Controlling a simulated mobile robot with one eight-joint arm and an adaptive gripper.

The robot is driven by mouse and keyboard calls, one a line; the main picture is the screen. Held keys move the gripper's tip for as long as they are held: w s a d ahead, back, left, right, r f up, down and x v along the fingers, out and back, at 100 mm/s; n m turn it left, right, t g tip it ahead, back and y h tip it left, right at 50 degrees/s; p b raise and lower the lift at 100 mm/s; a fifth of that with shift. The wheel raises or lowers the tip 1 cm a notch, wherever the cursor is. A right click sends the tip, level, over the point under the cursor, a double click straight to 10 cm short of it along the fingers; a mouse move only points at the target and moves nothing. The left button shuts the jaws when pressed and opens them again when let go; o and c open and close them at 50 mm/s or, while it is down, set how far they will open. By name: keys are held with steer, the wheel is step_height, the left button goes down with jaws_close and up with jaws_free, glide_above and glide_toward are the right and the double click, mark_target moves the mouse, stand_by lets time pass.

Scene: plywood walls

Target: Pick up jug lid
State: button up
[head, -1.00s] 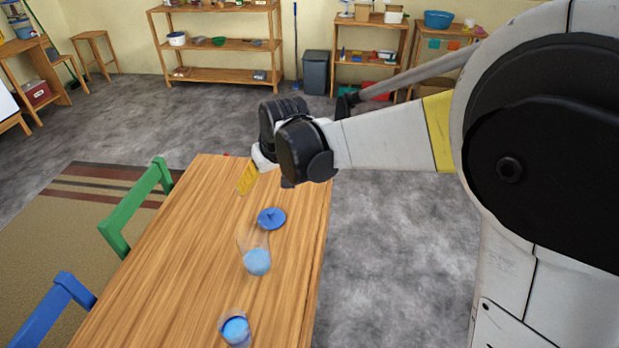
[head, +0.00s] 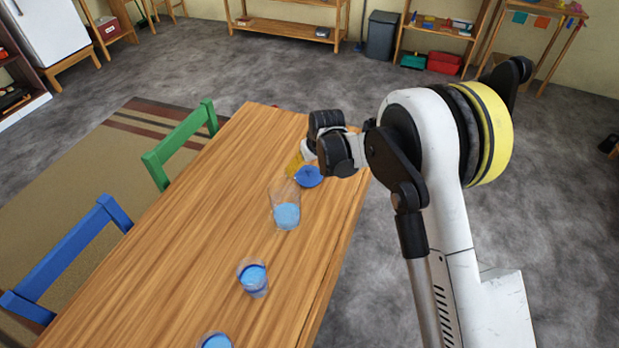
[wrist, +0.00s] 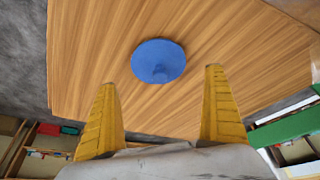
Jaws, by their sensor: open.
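The jug lid (head: 309,177) is a blue disc with a small knob, lying on the wooden table (head: 190,220) near its far end. In the wrist view the lid (wrist: 158,61) lies beyond the two yellow fingertips and between their lines. My gripper (wrist: 161,88) is open and empty, with the lid apart from the fingers. In the head view my gripper (head: 295,162) is just above and left of the lid, and my wrist partly covers the view there. A clear jug (head: 286,210) with blue contents stands close to the lid, on its near side.
A clear cup (head: 253,278) with blue contents stands nearer on the table, and another cup (head: 215,341) is at the bottom edge. A green chair (head: 182,145) and a blue chair (head: 70,255) stand along the left side. The table's left part is clear.

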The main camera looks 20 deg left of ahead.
mark_target(310, 170)
steer(key=b+x, duration=0.2)
steer(key=x, duration=0.2)
steer(key=shift+s+d+f, duration=0.1)
steer(key=shift+s+f, duration=0.05)
steer(key=shift+f, duration=0.4)
steer(key=shift+r, duration=0.15)
steer(key=shift+c, duration=1)
steer(key=c, duration=0.9)
steer(key=shift+c, duration=0.2)
